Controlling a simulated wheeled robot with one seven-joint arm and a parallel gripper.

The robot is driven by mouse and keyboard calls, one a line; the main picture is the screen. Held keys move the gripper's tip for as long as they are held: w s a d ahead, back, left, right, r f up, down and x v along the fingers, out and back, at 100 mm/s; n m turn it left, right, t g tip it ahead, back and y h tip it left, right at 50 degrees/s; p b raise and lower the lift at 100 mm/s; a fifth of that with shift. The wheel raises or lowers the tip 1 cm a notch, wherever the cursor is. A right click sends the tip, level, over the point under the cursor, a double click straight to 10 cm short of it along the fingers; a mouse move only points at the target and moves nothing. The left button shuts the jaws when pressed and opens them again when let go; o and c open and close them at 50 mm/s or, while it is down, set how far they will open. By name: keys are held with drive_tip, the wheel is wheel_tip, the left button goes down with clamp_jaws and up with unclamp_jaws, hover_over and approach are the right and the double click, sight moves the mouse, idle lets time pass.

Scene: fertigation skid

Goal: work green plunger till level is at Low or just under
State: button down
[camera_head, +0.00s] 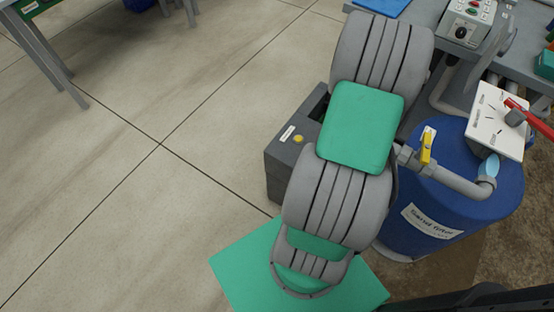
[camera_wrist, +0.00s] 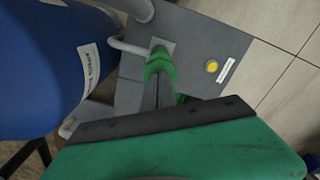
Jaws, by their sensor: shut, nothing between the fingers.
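My gripper (camera_wrist: 160,52) is shut, its green-tipped fingers close together at the top of a grey box (camera_wrist: 200,75) in the wrist view. The fingertips lie over or against a small pale grey square on the box. I cannot make out a green plunger apart from the green fingertips; it may be hidden behind them. The box also shows in the head view (camera_head: 285,160), partly behind my arm, which hides the fingertips there. A yellow button (camera_wrist: 211,66) sits on the box beside a white label. No level gauge or Low mark can be made out.
A blue sand filter (camera_head: 440,205) stands right of my arm, with grey pipes and a yellow-handled valve (camera_head: 427,146). A white panel with a red lever (camera_head: 530,118) is above it. A grey bench with a control box (camera_head: 468,22) is behind.

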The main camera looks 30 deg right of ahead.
drive_tip(key=shift+f+b, duration=1)
drive_tip(key=shift+f, duration=1.05)
drive_tip(key=shift+r, duration=0.1)
wheel_tip(320, 180, up, 7)
drive_tip(key=p, duration=0.6)
drive_tip(key=shift+r, duration=0.15)
drive_tip(key=shift+f+b, duration=2.4)
drive_tip(key=shift+f, duration=1.45)
drive_tip(key=shift+r+p, duration=2.9)
drive_tip(key=shift+r, duration=0.85)
